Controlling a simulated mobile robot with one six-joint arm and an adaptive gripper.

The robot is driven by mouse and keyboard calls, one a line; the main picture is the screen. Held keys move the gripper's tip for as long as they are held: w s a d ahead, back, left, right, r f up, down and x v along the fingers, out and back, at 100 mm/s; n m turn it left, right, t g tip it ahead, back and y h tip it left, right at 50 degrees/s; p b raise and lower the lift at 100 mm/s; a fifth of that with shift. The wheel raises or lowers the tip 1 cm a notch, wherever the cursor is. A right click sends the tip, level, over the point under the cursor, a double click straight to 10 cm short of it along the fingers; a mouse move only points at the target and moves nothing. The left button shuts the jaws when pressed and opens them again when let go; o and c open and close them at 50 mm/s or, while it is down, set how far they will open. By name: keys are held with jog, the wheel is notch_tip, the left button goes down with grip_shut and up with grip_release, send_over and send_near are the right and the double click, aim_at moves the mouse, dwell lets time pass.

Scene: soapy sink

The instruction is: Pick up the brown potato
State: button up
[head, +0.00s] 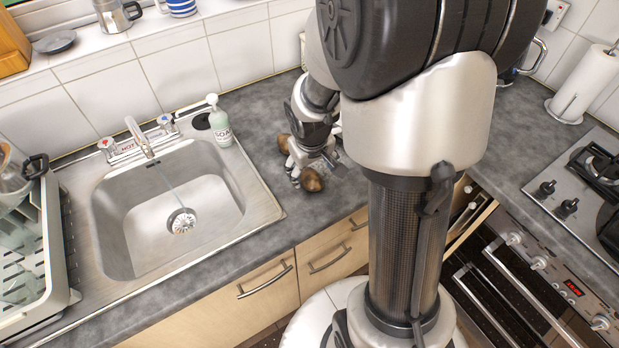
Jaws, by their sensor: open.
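A brown potato (312,180) lies on the grey worktop to the right of the sink, near the front edge. A second brown, potato-like lump (283,144) shows just behind it, partly hidden by my gripper. My gripper (304,168) is open and points down at the worktop, right at the front potato and in front of the second lump. I cannot tell whether the fingers touch either one, or whether the front potato lies between them.
The steel sink (262,212) with running water is at the left. A soap bottle (222,128) stands at its back right corner. A dish rack (52,235) is far left. A hob (545,190) and paper towel roll (583,85) are right. My arm hides part of the worktop.

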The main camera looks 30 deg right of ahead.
aim_at(309, 175)
jog(key=b+x, duration=0.1)
jog(key=x, duration=0.1)
jog(key=b+x, duration=0.1)
jog(key=x, duration=0.1)
jog(key=shift+a+f, duration=0.2)
jog(key=shift+f, duration=0.2)
jog(key=shift+r, duration=0.1)
jog(key=shift+c, duration=0.5)
jog(key=c, duration=1.1)
jog(key=shift+r, duration=0.15)
